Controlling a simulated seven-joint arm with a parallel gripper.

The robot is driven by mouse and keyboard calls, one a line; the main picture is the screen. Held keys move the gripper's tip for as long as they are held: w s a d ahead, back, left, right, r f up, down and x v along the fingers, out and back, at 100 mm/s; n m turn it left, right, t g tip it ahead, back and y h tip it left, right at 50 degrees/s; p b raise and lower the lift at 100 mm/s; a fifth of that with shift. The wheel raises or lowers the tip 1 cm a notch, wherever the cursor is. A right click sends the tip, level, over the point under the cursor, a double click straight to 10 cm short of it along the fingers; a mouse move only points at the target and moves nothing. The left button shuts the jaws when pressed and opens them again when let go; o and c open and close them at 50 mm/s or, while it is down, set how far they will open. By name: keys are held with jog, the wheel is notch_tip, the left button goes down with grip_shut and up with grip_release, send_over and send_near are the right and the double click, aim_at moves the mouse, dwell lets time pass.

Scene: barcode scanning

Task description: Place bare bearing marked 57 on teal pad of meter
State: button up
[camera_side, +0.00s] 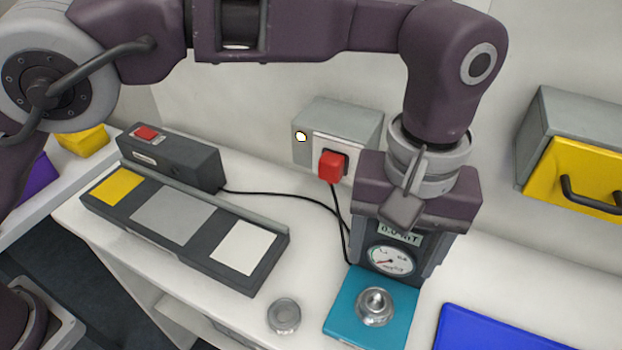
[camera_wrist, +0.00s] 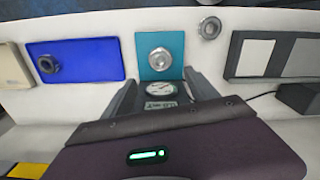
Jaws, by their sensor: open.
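The teal pad (camera_side: 349,323) lies in front of the meter's round dial (camera_side: 393,261); the pad also shows in the wrist view (camera_wrist: 146,42). A shiny metal bearing with a raised centre (camera_side: 375,306) sits on the pad, also seen in the wrist view (camera_wrist: 160,60). A flatter ring-like bearing (camera_side: 283,316) lies on the white bench left of the pad, also in the wrist view (camera_wrist: 209,28). No number is readable on either. My gripper (camera_side: 397,272) is open and empty, its fingers either side of the dial in view, behind the teal-pad bearing.
A blue pad (camera_side: 490,335) at the right carries a dark bearing (camera_wrist: 47,64) in the wrist view. A long dark tray (camera_side: 143,241) with yellow, grey and white squares lies left. A grey box with a red switch (camera_side: 332,166) and a yellow-fronted box (camera_side: 575,180) stand behind.

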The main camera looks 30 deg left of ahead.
jog(key=a+r+t+h, duration=0.1)
jog(key=a+r, duration=0.6)
jog(key=a, duration=0.5)
jog(key=a+r+t+h, duration=0.1)
jog(key=a+r+t, duration=0.1)
jog(key=a+r, duration=0.75)
jog(key=s+a+f+m+t+y, duration=0.1)
jog(key=s+a+f, duration=0.3)
jog(key=s+a, duration=0.3)
jog(key=s+a+f+m+t+y, duration=0.1)
jog(key=s+a+f, duration=0.3)
jog(key=s+a, duration=0.4)
jog(key=shift+s+a+f+t, duration=0.2)
jog(key=shift+s+a+t, duration=0.1)
jog(key=shift+a, duration=0.15)
